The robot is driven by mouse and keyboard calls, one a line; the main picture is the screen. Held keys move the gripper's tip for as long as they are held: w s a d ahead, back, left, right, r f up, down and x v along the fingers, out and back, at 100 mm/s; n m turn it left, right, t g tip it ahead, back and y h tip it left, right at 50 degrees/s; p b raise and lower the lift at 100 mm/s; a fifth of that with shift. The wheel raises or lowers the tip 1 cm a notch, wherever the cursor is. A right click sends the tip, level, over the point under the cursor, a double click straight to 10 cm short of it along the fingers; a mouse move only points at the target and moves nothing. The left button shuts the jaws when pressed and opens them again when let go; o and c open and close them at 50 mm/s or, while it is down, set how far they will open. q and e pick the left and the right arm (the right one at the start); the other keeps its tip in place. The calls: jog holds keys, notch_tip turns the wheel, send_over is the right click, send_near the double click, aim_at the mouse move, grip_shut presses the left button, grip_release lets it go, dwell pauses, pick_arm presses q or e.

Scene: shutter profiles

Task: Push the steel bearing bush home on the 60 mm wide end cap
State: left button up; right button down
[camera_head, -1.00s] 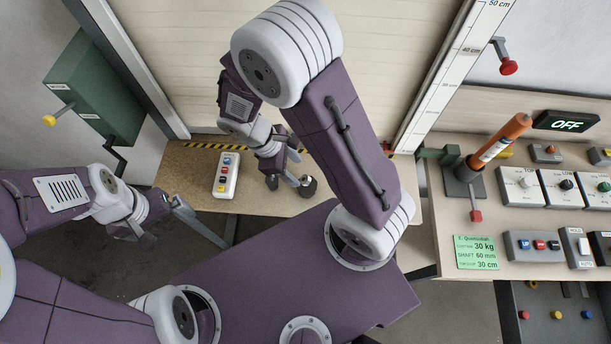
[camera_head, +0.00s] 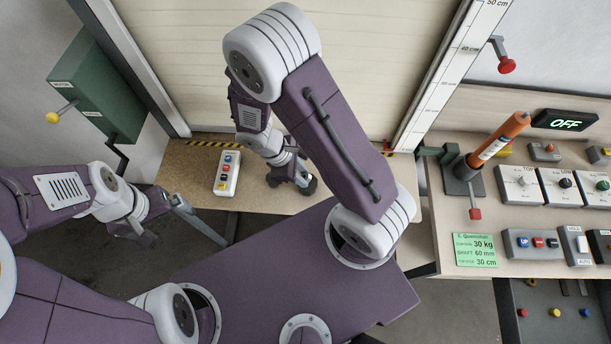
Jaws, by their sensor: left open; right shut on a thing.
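My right gripper (camera_head: 290,182) is low over the wooden bench top, right of the white button box. It is shut on a small grey metal part (camera_head: 302,177), seemingly the steel bearing bush; my wrist and fingers hide most of it. I cannot make out the end cap, nor whether the held part touches anything. My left gripper (camera_head: 142,232) is at the left, in front of and below the bench's left end, far from the part. It is open and empty.
The wooden bench (camera_head: 185,175) lies before the cream shutter (camera_head: 180,60). A white button box (camera_head: 228,174) stands on it. A green motor box (camera_head: 95,85) is on the left wall. The right-hand panel holds an orange-handled lever (camera_head: 505,135), switches and a green card (camera_head: 475,251).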

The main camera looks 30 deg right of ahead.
jog(key=shift+r, duration=0.35)
jog(key=r, duration=0.3)
jog(key=shift+s+d+r, duration=0.15)
jog(key=shift+s+r, duration=0.05)
jog(key=shift+r, duration=0.2)
jog(key=s+d+r+b, duration=0.5)
jog(key=s+r+b, duration=0.1)
jog(key=s, duration=0.4)
jog(key=shift+d+r, duration=0.25)
jog(key=shift+r, duration=0.05)
